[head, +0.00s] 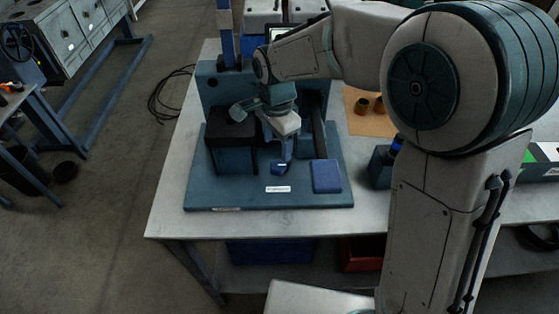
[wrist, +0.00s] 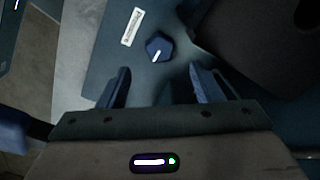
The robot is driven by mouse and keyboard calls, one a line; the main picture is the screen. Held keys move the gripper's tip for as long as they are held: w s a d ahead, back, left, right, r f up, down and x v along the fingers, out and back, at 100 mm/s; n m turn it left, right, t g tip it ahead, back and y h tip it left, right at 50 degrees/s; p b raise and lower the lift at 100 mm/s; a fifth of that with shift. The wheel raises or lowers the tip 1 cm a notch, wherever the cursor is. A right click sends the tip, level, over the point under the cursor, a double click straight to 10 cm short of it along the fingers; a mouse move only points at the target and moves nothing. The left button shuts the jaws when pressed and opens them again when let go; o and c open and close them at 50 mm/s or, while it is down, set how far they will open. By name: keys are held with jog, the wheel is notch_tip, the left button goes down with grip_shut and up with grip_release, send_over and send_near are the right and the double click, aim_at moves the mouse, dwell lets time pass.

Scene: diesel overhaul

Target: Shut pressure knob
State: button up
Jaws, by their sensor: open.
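The pressure knob (wrist: 159,48) is a small blue faceted knob with a white pointer line, on the blue base plate (wrist: 105,75) of the test stand. In the head view the knob (head: 279,169) sits near the front middle of the plate, above a white label (head: 278,189). My gripper (wrist: 162,78) is open and empty, with its two fingers apart. In the wrist view the knob lies just beyond the fingertips, between their lines. In the head view my gripper (head: 287,152) is close above and behind the knob, and its fingers are partly hard to make out.
A dark block (head: 232,158) stands left of the knob. A blue pad (head: 326,176) lies to its right, and a dark upright post (head: 319,139) rises behind the pad. The grey bench (head: 170,205) is clear left of the plate.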

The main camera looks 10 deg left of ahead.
aim_at(278, 165)
notch_tip(278, 165, down, 8)
jog(key=shift+f+p, duration=0.15)
jog(key=shift+p, duration=0.2)
jog(key=c, duration=1)
